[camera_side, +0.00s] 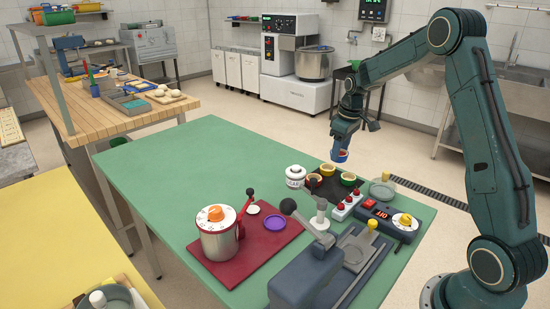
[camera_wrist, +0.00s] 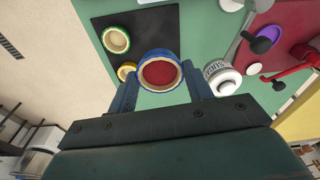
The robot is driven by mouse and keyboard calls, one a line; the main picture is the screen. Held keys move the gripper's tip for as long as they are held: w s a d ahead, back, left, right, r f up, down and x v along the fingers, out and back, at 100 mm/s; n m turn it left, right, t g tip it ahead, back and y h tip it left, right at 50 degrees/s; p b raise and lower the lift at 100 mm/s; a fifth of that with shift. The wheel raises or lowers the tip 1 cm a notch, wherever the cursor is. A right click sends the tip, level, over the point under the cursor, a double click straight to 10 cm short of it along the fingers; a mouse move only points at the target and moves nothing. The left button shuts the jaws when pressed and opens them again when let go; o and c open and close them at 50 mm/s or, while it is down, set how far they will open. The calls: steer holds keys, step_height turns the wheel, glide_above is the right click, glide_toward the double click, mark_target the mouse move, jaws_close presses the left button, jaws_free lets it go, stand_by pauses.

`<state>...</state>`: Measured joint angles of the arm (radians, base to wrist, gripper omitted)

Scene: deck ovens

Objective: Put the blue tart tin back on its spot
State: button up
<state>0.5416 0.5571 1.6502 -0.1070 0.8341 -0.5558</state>
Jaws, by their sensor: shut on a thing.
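The blue tart tin (camera_side: 339,157), with a red filling, is held in my gripper (camera_side: 341,149) above the far edge of the green table. In the wrist view the blue tin (camera_wrist: 160,73) sits between my two fingers, its red filling facing the camera. My gripper is shut on it, and the tin is clear of the surface. A dark mat (camera_side: 325,195) lies below and nearer the side camera. It carries a red tin (camera_side: 313,182), a yellow tin (camera_side: 328,170) and a green tin (camera_side: 348,179). Any mark for the blue tin's spot is not distinguishable.
A white lettered jar (camera_side: 295,176) stands left of the mat. A pale round dish (camera_side: 382,190) stands to its right. Left of the jar is a red board (camera_side: 255,247) with a pot.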

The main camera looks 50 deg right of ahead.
steer(key=shift+f, duration=6.4)
steer(key=shift+f, duration=0.1)
steer(key=o, duration=1.1)
steer(key=r, duration=0.4)
steer(key=s+r, duration=0.1)
steer(key=r, duration=0.7)
steer(key=shift+s+d, duration=0.1)
steer(key=shift+s, duration=0.1)
steer(key=shift+r, duration=0.1)
